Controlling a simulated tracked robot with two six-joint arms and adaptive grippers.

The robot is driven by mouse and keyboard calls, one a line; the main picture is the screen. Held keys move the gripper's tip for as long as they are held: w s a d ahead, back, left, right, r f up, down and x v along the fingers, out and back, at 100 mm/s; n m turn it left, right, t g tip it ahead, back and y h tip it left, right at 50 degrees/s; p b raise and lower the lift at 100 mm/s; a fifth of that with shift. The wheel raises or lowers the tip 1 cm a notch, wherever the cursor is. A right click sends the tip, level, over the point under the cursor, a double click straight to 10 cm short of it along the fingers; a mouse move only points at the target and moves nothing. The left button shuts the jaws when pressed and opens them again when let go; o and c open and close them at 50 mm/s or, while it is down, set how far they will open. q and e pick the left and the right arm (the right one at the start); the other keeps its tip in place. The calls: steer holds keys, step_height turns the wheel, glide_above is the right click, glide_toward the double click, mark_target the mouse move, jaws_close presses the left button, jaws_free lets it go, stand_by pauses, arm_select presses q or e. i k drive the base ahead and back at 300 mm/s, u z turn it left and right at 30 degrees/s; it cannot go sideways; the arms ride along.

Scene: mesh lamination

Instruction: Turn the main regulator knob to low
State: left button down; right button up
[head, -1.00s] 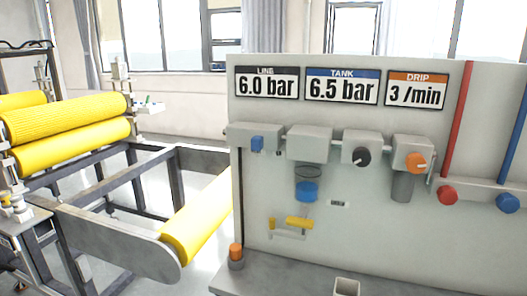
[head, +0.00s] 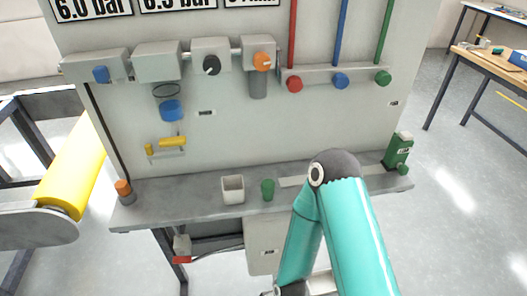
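A black knob with a pale pointer mark (head: 211,65) sits on a grey block on the upright panel, in the row of fittings; I take it for the main regulator knob. Its pointer is tilted, and no label beside it is readable. An orange knob (head: 262,61) is on the block to its right, above a grey cylinder. A blue knob (head: 101,74) is on the block at the far left of the row. One teal arm of mine bends in front of the bench, well below the knobs. Neither gripper's fingers show in the head view.
Red (head: 294,83), blue (head: 341,80) and green (head: 383,77) knobs sit under coloured pipes. A yellow roller (head: 72,172) is at left.

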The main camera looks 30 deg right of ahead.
mark_target(212, 65)
steer(key=u, duration=0.85)
steer(key=k, duration=1.5)
steer(key=z, duration=0.8)
steer(key=i, duration=1)
steer(key=z, duration=0.1)
